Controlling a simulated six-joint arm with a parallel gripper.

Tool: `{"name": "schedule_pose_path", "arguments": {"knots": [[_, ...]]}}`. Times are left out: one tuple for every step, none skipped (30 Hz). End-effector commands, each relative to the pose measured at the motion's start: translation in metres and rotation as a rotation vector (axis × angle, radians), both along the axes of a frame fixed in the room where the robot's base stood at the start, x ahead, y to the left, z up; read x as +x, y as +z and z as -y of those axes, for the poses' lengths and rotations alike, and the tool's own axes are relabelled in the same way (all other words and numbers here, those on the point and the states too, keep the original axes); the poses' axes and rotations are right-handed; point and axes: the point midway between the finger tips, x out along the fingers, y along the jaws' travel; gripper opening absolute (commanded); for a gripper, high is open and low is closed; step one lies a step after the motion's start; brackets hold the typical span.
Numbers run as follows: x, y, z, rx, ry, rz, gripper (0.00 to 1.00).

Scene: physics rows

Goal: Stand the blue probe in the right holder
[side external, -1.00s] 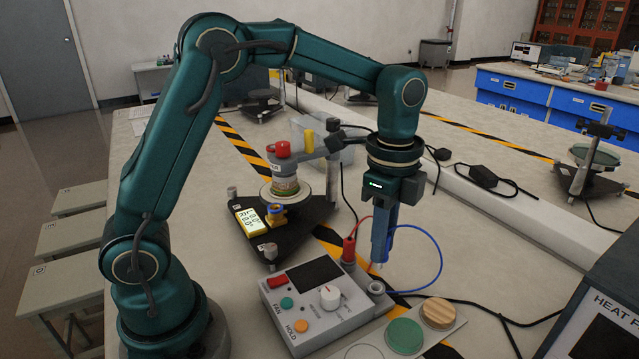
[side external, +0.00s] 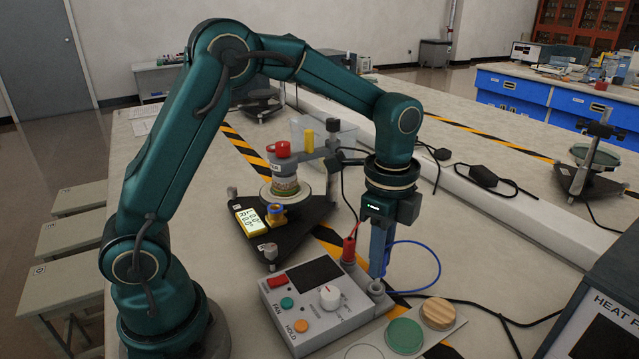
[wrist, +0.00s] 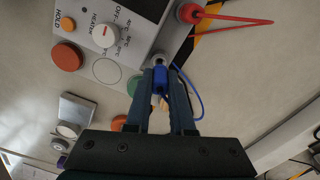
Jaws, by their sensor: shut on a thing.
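The blue probe (wrist: 158,80) is between the two fingers of my gripper (wrist: 163,75), which is shut on it. In the side view my gripper (side external: 378,272) points straight down over the right holder (side external: 377,290), a short grey socket at the corner of the control box. The fingertips are just above the holder and hide most of the probe. The probe looks upright, with its lower end at or in the holder's mouth; how deep I cannot tell. The holder's rim also shows in the wrist view (wrist: 158,59). A blue cable (side external: 440,270) loops from the probe to the right.
The red probe (side external: 349,247) stands in the other holder beside it. The control box (side external: 300,310) with knob and buttons lies to the left. A plate with a green disc (side external: 404,336) and a wooden disc (side external: 438,313) is in front. A black tripod stand (side external: 310,225) is behind.

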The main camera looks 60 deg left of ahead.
Motion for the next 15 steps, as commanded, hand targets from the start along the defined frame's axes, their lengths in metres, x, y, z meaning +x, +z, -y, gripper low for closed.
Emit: {"name": "schedule_pose_path", "arguments": {"knots": [[-0.0002,-0.0009,0.0000,0.000,0.000,-0.001,0.00],[-0.0002,-0.0014,0.0000,0.001,0.000,-0.001,0.00],[-0.0002,-0.0020,0.0000,0.001,0.000,-0.001,0.00],[-0.0003,-0.0024,0.0000,0.001,0.000,-0.001,0.00],[-0.0003,-0.0029,0.0000,0.001,0.000,-0.001,0.00],[-0.0002,-0.0034,0.0000,0.001,0.000,-0.001,0.00],[-0.0002,-0.0039,0.0000,0.000,0.000,-0.001,0.00],[-0.0002,-0.0043,0.0000,0.000,0.000,-0.001,0.00],[-0.0001,-0.0049,0.0000,0.000,0.000,-0.001,0.00],[-0.0001,-0.0053,0.0000,0.000,0.000,-0.001,0.00],[-0.0001,-0.0057,0.0000,0.000,0.000,0.000,0.00],[-0.0001,-0.0063,0.0000,0.000,0.000,0.000,0.00],[-0.0001,-0.0067,0.0000,0.000,0.000,0.000,0.00],[-0.0001,-0.0071,0.0000,0.000,0.000,-0.001,0.00],[-0.0001,-0.0077,0.0000,0.000,0.000,-0.001,0.00]]}}
